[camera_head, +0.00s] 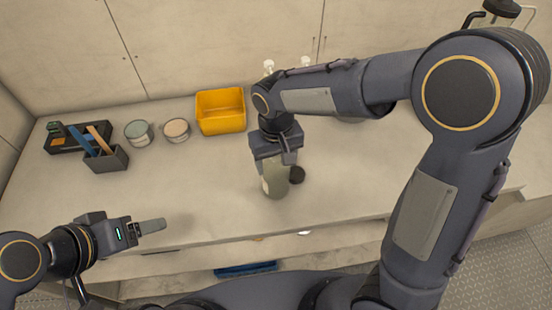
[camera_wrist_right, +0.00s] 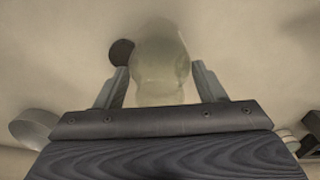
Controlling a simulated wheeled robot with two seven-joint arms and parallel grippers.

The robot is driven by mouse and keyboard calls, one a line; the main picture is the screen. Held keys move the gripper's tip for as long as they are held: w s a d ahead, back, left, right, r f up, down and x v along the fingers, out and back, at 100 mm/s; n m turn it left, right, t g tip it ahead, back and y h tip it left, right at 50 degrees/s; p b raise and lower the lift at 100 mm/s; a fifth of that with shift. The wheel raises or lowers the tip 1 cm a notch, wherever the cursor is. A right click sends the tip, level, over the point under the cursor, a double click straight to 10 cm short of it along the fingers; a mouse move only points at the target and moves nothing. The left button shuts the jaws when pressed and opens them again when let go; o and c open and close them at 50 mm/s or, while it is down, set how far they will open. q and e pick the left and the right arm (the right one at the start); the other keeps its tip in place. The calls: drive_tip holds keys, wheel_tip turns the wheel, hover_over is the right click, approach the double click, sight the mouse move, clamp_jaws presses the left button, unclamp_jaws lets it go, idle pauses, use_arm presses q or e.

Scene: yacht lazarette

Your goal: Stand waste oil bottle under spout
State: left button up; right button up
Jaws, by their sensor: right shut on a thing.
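A pale greenish, translucent bottle (camera_head: 275,183), apparently the waste oil bottle, is upright on or just above the pale worktop. My right gripper (camera_head: 277,158) is shut on its upper part from above. In the right wrist view the bottle (camera_wrist_right: 160,60) lies between both fingers. I cannot tell if its base touches the worktop. No spout shows clearly; my right arm hides part of the back right. My left gripper (camera_head: 150,226) is over the front left of the worktop, away from the bottle, seen side-on, with nothing visible in it.
A small dark round thing (camera_head: 297,174) is just right of the bottle. A yellow bin (camera_head: 220,111), two tins (camera_head: 139,132) (camera_head: 176,130) and a grey holder with tools (camera_head: 106,158) stand at the back left. The worktop's front left is clear.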

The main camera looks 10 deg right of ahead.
drive_tip(key=shift+f, duration=0.15)
drive_tip(key=o, duration=1.2)
drive_tip(key=shift+o, duration=0.2)
